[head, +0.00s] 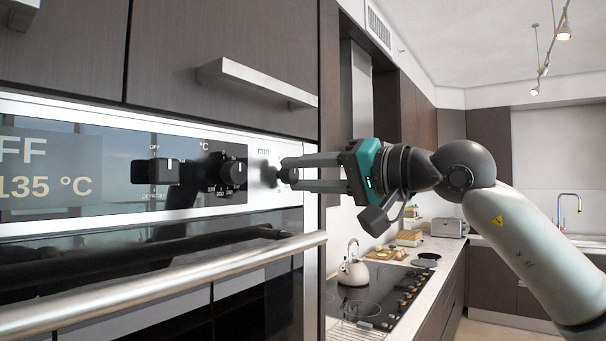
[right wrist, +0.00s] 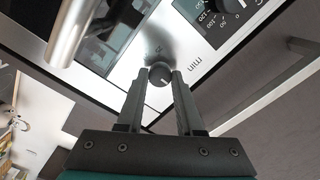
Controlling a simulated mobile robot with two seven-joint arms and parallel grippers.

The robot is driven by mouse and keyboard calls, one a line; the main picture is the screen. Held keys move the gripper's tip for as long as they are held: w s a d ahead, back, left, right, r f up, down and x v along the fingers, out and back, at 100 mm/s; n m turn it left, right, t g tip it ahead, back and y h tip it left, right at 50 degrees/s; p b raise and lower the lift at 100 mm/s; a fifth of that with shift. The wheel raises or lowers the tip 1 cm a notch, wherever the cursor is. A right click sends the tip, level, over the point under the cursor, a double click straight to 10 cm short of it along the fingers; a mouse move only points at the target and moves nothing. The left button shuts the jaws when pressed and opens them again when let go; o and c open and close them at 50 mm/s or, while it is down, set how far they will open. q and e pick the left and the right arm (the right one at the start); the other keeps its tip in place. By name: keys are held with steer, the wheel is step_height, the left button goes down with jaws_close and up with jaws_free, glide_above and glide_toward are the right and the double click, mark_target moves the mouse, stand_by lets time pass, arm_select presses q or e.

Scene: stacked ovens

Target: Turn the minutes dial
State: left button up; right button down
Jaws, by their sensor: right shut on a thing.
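The minutes dial is a small round dark knob under the "min" label on the oven's steel panel. In the right wrist view the dial (right wrist: 160,75) sits between the two fingertips. My right gripper (head: 284,175) reaches the panel from the right and is shut on the dial; its fingers partly hide the dial in the head view. The gripper also shows in the right wrist view (right wrist: 160,84). To the left on the panel are the temperature dial (head: 234,173) and the mode dial (head: 165,171). My left gripper is not in view.
The oven door handle (head: 160,284) runs below the panel and juts out. A cabinet handle (head: 256,83) juts out above. A cooktop (head: 372,297) with a kettle (head: 353,266) lies to the right, beyond the oven's edge.

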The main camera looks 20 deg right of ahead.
steer(key=c, duration=0.5)
jaws_free()
steer(key=shift+c, duration=0.2)
steer(key=b+v, duration=0.4)
steer(key=v, duration=1.1)
steer(key=shift+d, duration=0.1)
